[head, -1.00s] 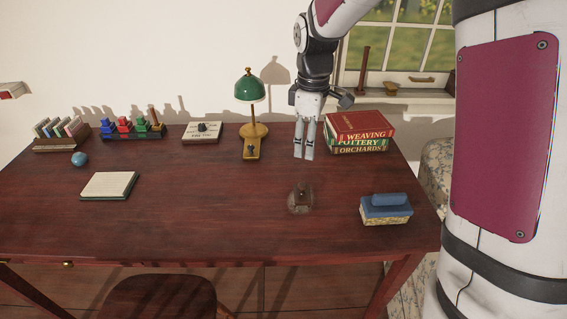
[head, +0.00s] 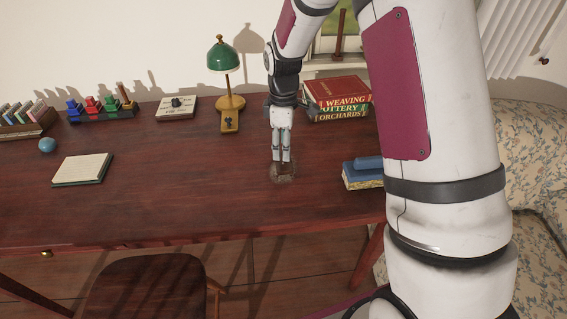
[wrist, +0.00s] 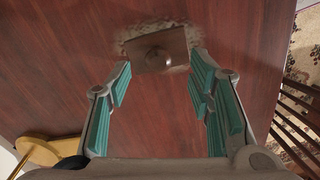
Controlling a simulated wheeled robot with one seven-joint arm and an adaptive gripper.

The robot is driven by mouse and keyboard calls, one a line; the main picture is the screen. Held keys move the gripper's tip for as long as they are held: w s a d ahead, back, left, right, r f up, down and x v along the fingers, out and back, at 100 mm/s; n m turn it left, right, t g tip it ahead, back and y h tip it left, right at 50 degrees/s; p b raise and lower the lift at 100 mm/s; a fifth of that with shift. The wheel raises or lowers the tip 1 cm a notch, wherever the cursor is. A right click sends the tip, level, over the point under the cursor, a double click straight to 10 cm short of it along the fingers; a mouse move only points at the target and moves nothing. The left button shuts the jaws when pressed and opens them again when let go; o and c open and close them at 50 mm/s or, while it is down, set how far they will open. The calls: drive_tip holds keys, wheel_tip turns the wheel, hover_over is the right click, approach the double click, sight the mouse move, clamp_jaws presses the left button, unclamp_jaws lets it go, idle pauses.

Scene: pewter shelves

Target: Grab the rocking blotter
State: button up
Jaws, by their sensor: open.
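The rocking blotter (head: 283,176) is a small brown piece on the desk, right of the middle. In the wrist view it shows a square brown top plate (wrist: 176,59) with a round knob and a mottled pale edge behind. My gripper (head: 281,160) points down just above it and partly hides it in the head view. In the wrist view the two teal-padded fingers of my gripper (wrist: 162,75) are apart, with nothing between them. The knob appears ahead of the fingertips, roughly between their lines. Whether a fingertip touches the blotter I cannot tell.
A green lamp (head: 225,57) is behind left. A notepad (head: 82,170) lies far left. The desk (head: 180,190) between is clear.

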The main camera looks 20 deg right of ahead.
wheel_tip(320, 180, down, 4)
drive_tip(key=shift+d+f, duration=0.1)
drive_tip(key=shift+f, duration=0.05)
drive_tip(key=shift+c, duration=0.4)
clamp_jaws()
